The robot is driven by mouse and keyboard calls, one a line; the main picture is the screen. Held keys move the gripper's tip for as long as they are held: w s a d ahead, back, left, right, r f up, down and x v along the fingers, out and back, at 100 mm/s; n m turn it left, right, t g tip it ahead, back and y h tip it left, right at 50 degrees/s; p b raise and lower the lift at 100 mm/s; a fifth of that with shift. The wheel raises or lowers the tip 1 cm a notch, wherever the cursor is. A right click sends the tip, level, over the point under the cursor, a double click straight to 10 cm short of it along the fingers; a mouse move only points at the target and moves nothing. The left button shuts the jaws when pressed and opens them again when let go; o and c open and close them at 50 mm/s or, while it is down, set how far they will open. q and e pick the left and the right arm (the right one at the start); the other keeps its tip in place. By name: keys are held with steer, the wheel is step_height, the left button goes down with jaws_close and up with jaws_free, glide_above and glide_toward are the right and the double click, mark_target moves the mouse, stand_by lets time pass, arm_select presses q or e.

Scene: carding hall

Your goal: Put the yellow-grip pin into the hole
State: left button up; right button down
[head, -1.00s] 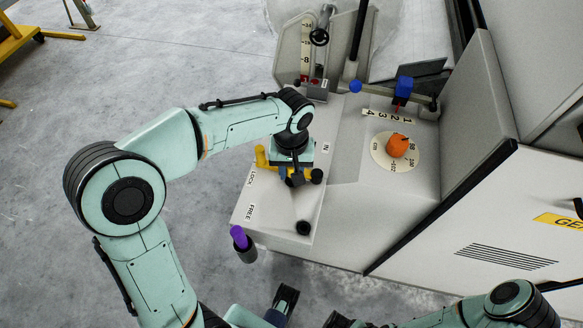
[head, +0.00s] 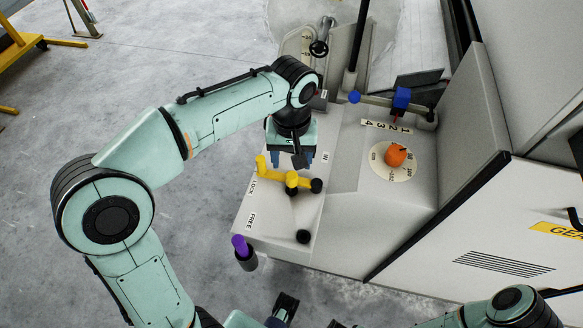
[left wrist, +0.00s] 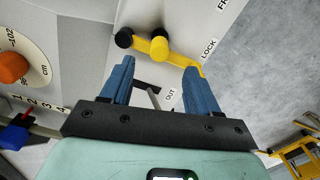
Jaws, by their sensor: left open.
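A black knob (head: 316,185) is at the bar's other end. The yellow part also shows in the left wrist view (left wrist: 180,58), beyond my fingertips. My left gripper (head: 291,156) is open and empty, above and just behind the yellow part, apart from it. Its blue fingers frame a dark lever near OUT in the wrist view (left wrist: 160,70). I cannot make out a pin shaft or a hole with certainty.
A purple grip (head: 240,244) stands in a dark holder at the ledge's front corner. A black round piece (head: 303,236) is near FREE. An orange knob (head: 396,155) on a dial and a blue clamp (head: 402,98) are to the right. Open floor is left.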

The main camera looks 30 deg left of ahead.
arm_select(q)
steer(key=shift+r+p, duration=0.3)
steer(key=shift+r, duration=1.6)
